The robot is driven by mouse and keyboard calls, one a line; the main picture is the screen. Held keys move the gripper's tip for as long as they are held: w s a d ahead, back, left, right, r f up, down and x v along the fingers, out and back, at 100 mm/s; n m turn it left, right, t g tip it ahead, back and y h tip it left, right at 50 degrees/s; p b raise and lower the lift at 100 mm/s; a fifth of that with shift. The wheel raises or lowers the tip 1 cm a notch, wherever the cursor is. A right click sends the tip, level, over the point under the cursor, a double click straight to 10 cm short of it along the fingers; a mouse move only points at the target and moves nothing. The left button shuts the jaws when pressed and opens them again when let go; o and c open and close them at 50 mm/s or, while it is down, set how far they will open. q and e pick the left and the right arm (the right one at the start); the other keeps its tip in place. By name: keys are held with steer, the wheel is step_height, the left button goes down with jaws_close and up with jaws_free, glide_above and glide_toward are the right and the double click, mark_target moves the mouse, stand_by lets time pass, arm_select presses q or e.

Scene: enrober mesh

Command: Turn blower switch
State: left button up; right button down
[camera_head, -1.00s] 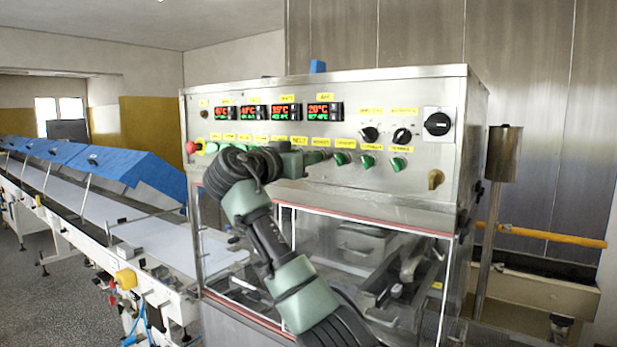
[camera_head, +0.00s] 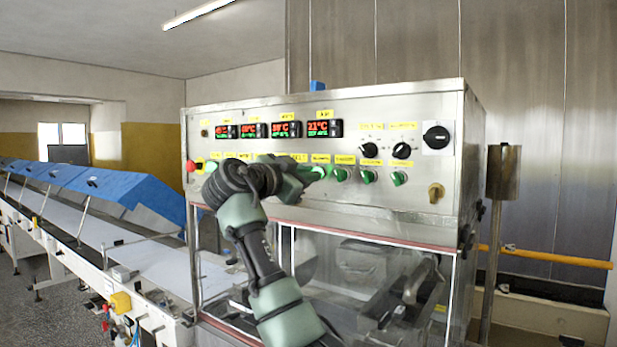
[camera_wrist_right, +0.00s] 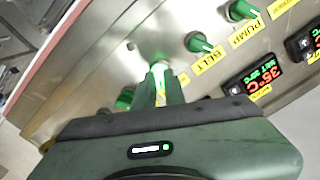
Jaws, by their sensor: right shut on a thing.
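A metal control panel (camera_head: 420,200) carries a row of green switches with yellow labels. My right gripper (camera_head: 310,174) reaches the row from the lower left and is shut on a green switch (camera_head: 319,172), left of three other green knobs. In the right wrist view, the fingers (camera_wrist_right: 162,80) close around this switch, which is mostly hidden. A green knob labelled BELT (camera_wrist_right: 198,43) and one labelled PUMP (camera_wrist_right: 241,10) stand beside it. The held switch's own label cannot be read. My left gripper is not in view.
Temperature displays (camera_head: 284,129) sit above the switches. Black rotary knobs (camera_head: 402,151) and a larger black switch (camera_head: 436,137) are at the right. A glazed housing (camera_head: 380,270) lies below. A conveyor with blue covers (camera_head: 120,190) runs at the left.

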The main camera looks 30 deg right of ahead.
steer(key=c, duration=1.5)
jaws_free()
steer(key=shift+a, duration=0.1)
steer(key=b+v, duration=0.3)
steer(key=v, duration=0.4)
steer(key=shift+s+a, duration=0.2)
steer(key=shift+a, duration=0.15)
